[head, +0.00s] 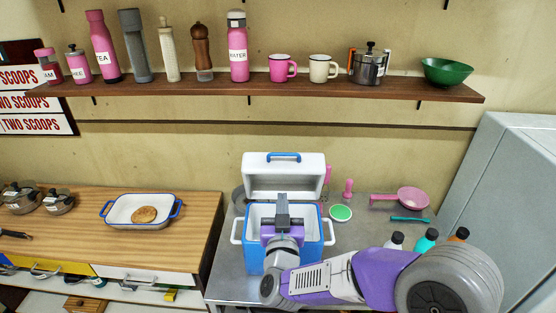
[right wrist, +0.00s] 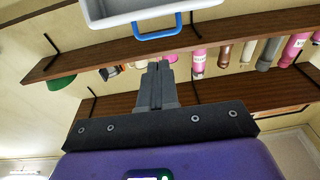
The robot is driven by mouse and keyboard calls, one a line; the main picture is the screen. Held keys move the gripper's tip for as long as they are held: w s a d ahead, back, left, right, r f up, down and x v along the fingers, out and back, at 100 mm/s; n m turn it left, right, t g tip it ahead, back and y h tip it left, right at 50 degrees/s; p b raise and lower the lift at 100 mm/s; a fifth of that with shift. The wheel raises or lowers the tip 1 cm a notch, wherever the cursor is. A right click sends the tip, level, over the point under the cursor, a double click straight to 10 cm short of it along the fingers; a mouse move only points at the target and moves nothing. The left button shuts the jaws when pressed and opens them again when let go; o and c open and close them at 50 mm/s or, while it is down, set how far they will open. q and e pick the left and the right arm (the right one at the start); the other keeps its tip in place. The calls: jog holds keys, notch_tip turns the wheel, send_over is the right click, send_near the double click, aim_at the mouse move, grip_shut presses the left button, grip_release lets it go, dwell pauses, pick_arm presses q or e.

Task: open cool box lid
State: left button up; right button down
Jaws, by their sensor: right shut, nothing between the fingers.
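The cool box (head: 328,232) is blue with a white rim and white side handles, and stands on the grey metal table. Its white lid (head: 258,184) stands raised at the back of the box, with a blue handle (head: 284,156) at its top. In the right wrist view the lid's rim (right wrist: 105,10) and blue handle (right wrist: 157,34) show at the top, upside down. My right gripper (head: 283,198) is shut and empty, over the box opening in front of the raised lid. It hides part of the box's inside. My left gripper is not in view.
To the right on the metal table (head: 374,215) are a pink strainer (head: 412,198), a green-topped round item (head: 341,213) and several bottles (head: 427,238). A wooden counter (head: 190,212) with a baking dish (head: 121,213) is at left. A loaded shelf (head: 300,90) hangs above.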

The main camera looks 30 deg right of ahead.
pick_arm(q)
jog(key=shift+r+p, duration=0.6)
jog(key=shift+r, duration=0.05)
pick_arm(e)
send_near(283, 164)
jog(key=w+d+r, duration=0.2)
jog(key=w+r, duration=0.1)
jog(key=w+d+r, duration=0.1)
jog(key=w, duration=0.1)
jog(key=shift+w+r, duration=0.1)
jog(key=shift+r, duration=0.1)
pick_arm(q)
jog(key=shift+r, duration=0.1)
